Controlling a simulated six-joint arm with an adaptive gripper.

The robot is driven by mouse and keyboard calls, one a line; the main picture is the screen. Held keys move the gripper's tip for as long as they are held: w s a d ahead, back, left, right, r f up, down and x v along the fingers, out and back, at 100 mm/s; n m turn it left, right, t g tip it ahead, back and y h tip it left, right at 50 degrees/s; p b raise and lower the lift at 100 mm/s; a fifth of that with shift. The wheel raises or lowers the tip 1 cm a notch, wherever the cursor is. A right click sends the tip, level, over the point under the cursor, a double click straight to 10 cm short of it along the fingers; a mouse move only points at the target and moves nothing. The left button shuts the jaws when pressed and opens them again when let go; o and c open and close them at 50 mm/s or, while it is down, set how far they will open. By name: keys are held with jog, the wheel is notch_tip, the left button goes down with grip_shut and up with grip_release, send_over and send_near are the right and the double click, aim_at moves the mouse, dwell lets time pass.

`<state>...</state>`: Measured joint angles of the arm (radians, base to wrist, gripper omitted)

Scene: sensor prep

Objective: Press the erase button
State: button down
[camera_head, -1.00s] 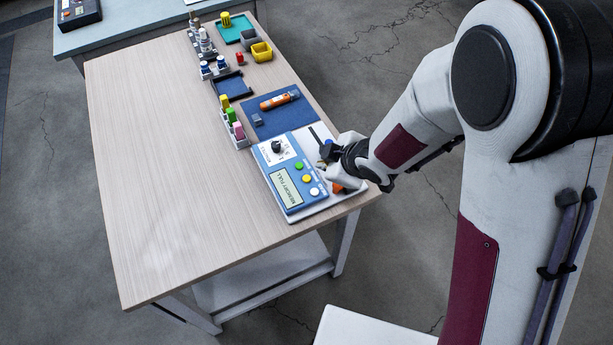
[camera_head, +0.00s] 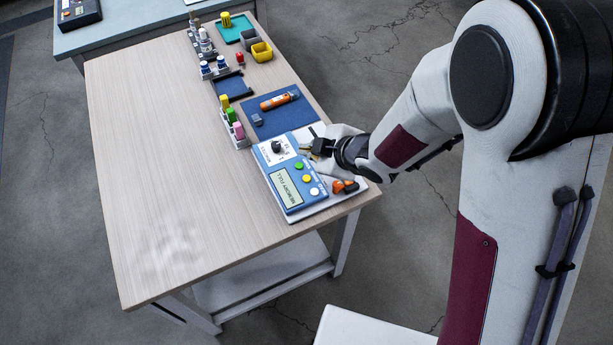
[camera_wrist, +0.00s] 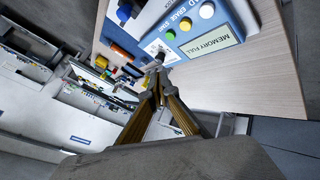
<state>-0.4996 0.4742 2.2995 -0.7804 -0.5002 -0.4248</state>
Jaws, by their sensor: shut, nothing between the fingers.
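The blue device (camera_head: 291,203) lies on a white base at the table's right front edge, its screen (camera_head: 287,188) reading MEMORY FULL. It has a green button (camera_head: 298,165), a yellow button (camera_head: 306,178) and a white button (camera_head: 314,191). In the wrist view the ERASE label sits by the yellow button (camera_wrist: 185,24); the green (camera_wrist: 170,34) and white (camera_wrist: 207,11) buttons flank it. A dark knob (camera_head: 278,147) is at the device's far end. My gripper (camera_head: 307,152) is shut and empty, right of the knob and green button. In the wrist view its fingertips (camera_wrist: 160,70) overlap the knob area; contact cannot be told.
An orange-and-black item (camera_head: 344,186) lies on the white base right of the buttons. A blue mat (camera_head: 268,123) with an orange tool (camera_head: 280,100) lies beyond the device. Colored bottles in a rack (camera_head: 241,142) stand left of it. The table's left half is clear.

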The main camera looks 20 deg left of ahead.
aim_at(308, 180)
jog(key=shift+f, duration=4.25)
jog(key=shift+f, duration=0.85)
jog(key=shift+r, duration=0.85)
jog(key=shift+r, duration=0.1)
jog(key=shift+r, duration=2.4)
jog(key=shift+d+r, duration=0.1)
